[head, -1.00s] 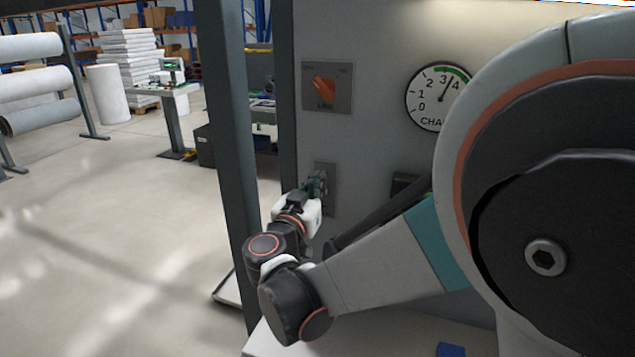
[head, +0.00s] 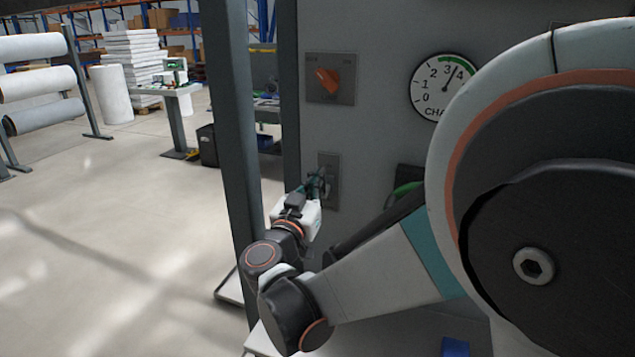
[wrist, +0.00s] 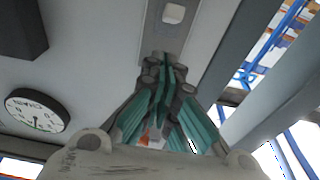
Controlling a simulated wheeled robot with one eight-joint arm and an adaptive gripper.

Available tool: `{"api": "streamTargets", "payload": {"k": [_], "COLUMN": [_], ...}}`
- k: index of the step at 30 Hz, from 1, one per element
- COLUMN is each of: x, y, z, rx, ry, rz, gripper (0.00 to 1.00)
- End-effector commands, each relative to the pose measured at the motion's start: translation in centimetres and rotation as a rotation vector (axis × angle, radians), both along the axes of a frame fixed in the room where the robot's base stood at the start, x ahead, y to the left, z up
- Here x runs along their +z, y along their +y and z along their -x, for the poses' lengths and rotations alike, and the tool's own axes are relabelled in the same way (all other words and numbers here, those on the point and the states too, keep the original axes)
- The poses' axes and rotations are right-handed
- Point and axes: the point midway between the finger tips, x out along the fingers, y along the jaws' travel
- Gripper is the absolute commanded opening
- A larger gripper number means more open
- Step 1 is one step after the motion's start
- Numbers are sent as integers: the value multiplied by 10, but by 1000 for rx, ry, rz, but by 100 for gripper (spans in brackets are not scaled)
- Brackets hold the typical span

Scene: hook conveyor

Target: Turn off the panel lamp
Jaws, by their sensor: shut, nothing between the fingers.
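The grey control panel (head: 375,150) carries a small switch plate (head: 333,163) low on its left side. In the wrist view the plate (wrist: 180,40) has a pale rocker (wrist: 173,13) just beyond my fingertips. My gripper (head: 318,178) is shut and empty, its tips in front of the plate; the wrist view shows the closed fingers (wrist: 163,62) over its lower part. I cannot tell whether they touch it. The lamp itself is not in view; the top of the panel shows no bright glow.
Above the switch plate is an orange rotary knob (head: 327,80). To its right is a round dial gauge (head: 443,87), partly hidden by my arm. A dark upright post (head: 230,150) stands left of the panel. Open floor lies further left.

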Motion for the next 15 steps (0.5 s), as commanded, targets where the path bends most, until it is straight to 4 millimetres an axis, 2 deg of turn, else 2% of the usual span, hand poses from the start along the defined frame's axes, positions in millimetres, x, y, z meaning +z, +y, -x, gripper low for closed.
{"api": "streamTargets", "payload": {"k": [1, 3, 6, 15], "x": [13, 21, 0, -38], "y": [0, 0, 7, 21], "z": [0, 0, 15, 53], "rx": [-1, -2, 1, 0], "ry": [0, 0, 0, 0], "rz": [0, 0, 0, 0], "gripper": [0, 0, 0, 0]}}
